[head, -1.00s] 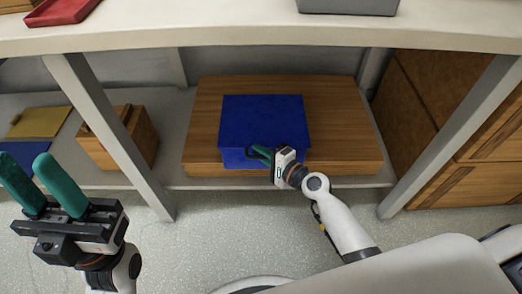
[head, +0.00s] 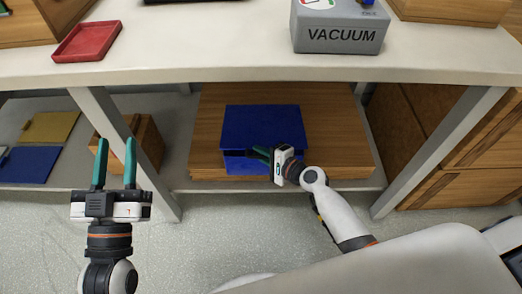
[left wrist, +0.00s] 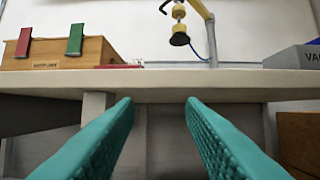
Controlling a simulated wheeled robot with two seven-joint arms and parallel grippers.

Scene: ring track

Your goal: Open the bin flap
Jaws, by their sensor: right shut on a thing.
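The blue bin (head: 237,165) stands on a wooden board on the low shelf under the table. Its blue flap (head: 262,122) forms the top, and a dark bar or gap shows along the front left edge. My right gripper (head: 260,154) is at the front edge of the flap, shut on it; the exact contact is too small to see. My left gripper (head: 116,165) is open and empty, fingers pointing up, in front of the table and left of the bin. In the left wrist view its two teal fingers (left wrist: 160,110) are apart with nothing between them.
The table edge (head: 230,71) overhangs the shelf, with a leg (head: 125,150) on each side of the bin. A grey VACUUM box (head: 340,35) and a red tray (head: 87,41) stand on top. A wooden box (head: 147,143) sits left on the shelf. Wooden drawers (head: 460,150) stand right.

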